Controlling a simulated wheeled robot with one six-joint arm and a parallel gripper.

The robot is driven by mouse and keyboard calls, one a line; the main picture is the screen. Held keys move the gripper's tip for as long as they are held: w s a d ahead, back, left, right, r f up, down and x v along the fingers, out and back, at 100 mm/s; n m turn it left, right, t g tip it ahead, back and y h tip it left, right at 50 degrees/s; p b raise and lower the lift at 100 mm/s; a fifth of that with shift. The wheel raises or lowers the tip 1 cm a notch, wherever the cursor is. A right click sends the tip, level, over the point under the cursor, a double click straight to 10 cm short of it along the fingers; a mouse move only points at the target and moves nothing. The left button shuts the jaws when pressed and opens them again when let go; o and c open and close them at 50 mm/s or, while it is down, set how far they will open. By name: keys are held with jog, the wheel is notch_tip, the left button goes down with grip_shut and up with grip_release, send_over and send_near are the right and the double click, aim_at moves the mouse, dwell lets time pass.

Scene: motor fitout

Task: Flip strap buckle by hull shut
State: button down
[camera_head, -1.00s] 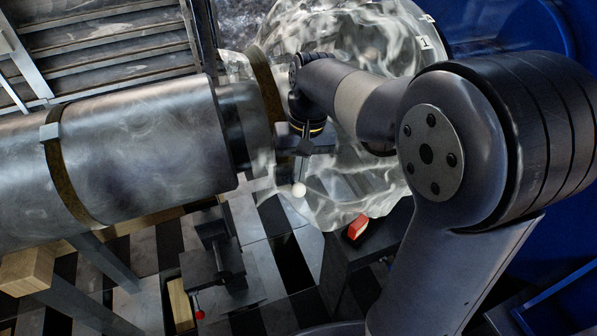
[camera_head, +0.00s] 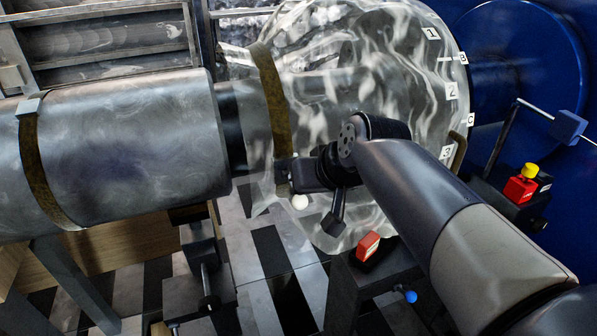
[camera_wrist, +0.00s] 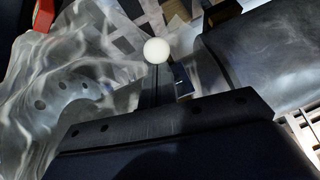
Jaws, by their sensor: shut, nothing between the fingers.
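A brown strap (camera_head: 271,92) runs around the clear, wavy-looking casing beside the dark neck of the metal cylinder. A white ball knob (camera_head: 299,202) sits at the strap's lower end; it also shows in the wrist view (camera_wrist: 156,50), at the top of a dark upright piece. I take it for the buckle's lever, but most of the buckle is hidden by my gripper. My gripper (camera_head: 296,177) is shut and empty, just above the knob and close against the strap. I cannot tell whether it touches the knob.
A second strap (camera_head: 37,165) with a grey buckle (camera_head: 28,107) circles the metal cylinder (camera_head: 130,150). A red block (camera_head: 368,246) sits on a dark stand below my arm. A red and yellow button (camera_head: 521,184) stands right. A blue wall closes the right side.

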aim_at(306, 201)
jog(key=f+t+b, duration=0.2)
jog(key=b, duration=0.2)
jog(key=shift+s+f+y, duration=0.15)
jog(key=shift+s+y, duration=0.05)
jog(key=shift+y, duration=0.2)
jog(key=shift+f+b, duration=0.15)
jog(key=shift+b, duration=0.45)
jog(key=shift+f+b, duration=0.2)
jog(key=shift+b, duration=0.2)
jog(key=shift+r, duration=0.1)
